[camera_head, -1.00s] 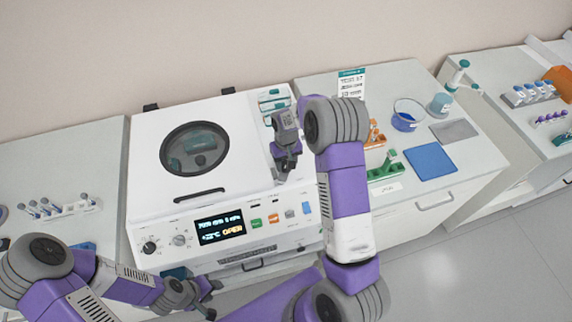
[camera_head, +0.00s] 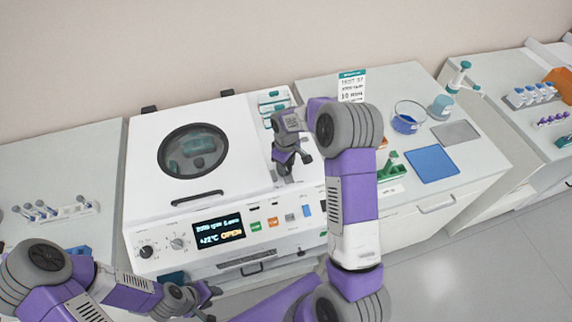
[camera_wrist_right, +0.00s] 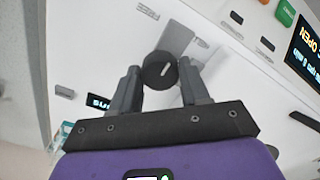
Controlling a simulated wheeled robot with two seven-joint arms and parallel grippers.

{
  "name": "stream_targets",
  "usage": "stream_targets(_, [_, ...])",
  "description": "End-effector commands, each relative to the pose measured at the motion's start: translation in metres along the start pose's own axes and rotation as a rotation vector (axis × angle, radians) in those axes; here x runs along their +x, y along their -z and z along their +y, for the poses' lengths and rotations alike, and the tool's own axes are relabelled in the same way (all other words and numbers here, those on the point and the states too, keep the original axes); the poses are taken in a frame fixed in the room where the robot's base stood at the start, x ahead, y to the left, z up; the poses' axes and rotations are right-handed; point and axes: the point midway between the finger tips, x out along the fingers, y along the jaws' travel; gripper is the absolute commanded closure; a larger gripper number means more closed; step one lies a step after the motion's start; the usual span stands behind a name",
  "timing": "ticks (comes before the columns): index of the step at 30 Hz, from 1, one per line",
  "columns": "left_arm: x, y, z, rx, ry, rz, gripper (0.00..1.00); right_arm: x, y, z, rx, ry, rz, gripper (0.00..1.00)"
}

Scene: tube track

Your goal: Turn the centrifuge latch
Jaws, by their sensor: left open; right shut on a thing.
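The white centrifuge (camera_head: 141,215) stands at center left, its lid down with a round dark window; the display reads OPEN. My right gripper (camera_head: 293,168) is over the right side of its top. In the right wrist view, the gripper (camera_wrist_right: 160,72) has its fingers closed on either side of a round black latch knob (camera_wrist_right: 160,70) with a pale mark on its face. The gripper hides the latch in the head view. My left gripper (camera_head: 206,300) is open and empty, low in front of the centrifuge.
A green rack (camera_head: 391,166), a blue mat (camera_head: 432,164) and a glass bowl (camera_head: 408,116) are on the counter to the right. A tube rack (camera_head: 57,210) lies on the left counter. A small sign (camera_head: 352,86) stands behind my right arm.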

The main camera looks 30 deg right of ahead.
Motion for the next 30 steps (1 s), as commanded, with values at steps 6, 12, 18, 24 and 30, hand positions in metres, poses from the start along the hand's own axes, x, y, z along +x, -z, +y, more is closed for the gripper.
stream_targets(6, [0.000, 0.000, 0.000, 0.000, 0.000, 0.000, 0.57, -0.002, 0.001, 0.002, -0.011, -0.005, 0.005, 0.85])
stream_targets(12, [0.000, 0.000, 0.000, 0.000, 0.000, 0.000, 0.57, -0.002, 0.001, 0.002, -0.011, -0.005, 0.005, 0.85])
stream_targets(18, [0.000, 0.000, 0.000, 0.000, 0.000, 0.000, 0.57, -0.002, 0.001, 0.001, -0.010, -0.004, 0.003, 0.29])
stream_targets(24, [0.000, 0.000, 0.000, 0.000, 0.000, 0.000, 0.57, -0.001, 0.000, 0.001, -0.009, -0.002, 0.002, 0.29])
stream_targets(30, [0.000, 0.000, 0.000, 0.000, 0.000, 0.000, 0.57, -0.013, 0.001, 0.001, -0.009, -0.003, 0.004, 0.29])
